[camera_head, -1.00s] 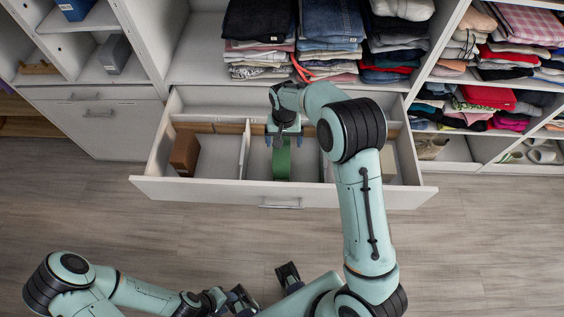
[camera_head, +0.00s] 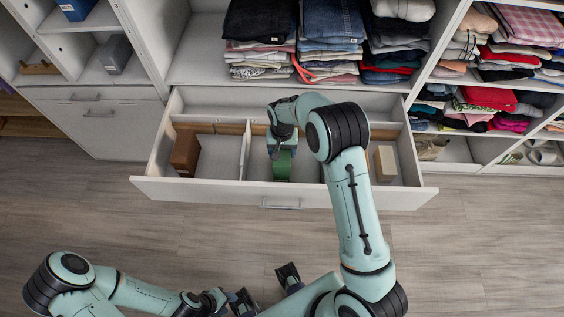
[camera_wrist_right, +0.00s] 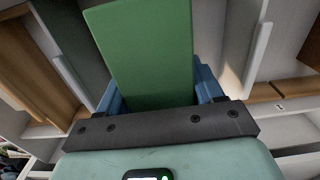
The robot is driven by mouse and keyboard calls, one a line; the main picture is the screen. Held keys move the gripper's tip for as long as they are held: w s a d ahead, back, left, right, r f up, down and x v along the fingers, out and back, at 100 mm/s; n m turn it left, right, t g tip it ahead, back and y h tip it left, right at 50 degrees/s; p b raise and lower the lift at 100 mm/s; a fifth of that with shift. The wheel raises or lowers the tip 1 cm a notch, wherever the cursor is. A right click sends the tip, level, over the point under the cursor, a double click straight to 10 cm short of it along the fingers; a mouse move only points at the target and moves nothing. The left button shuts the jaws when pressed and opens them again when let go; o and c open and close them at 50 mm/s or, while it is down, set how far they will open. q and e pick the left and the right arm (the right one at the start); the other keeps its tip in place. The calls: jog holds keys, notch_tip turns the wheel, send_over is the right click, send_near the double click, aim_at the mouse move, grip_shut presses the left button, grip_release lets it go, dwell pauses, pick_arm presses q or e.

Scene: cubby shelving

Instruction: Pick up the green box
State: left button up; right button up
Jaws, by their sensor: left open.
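The green box (camera_head: 282,172) is in the middle part of the open white drawer (camera_head: 222,192). My right gripper (camera_head: 282,152) is down over it from above. In the right wrist view the green box (camera_wrist_right: 148,50) lies between the two blue fingers of my right gripper (camera_wrist_right: 160,90), one on each side and close to its sides. I cannot tell whether they press on it. My left gripper (camera_head: 267,288) is open and empty, low in front of the drawer, well away from the box.
A brown box (camera_head: 185,152) stands in the drawer's left part, and a tan box (camera_head: 385,163) in its right part. A thin white divider (camera_head: 244,152) stands left of the green box. Folded clothes (camera_head: 330,40) fill the shelf above. The floor in front is clear.

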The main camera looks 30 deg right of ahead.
grip_shut()
jog(key=shift+r, duration=0.1)
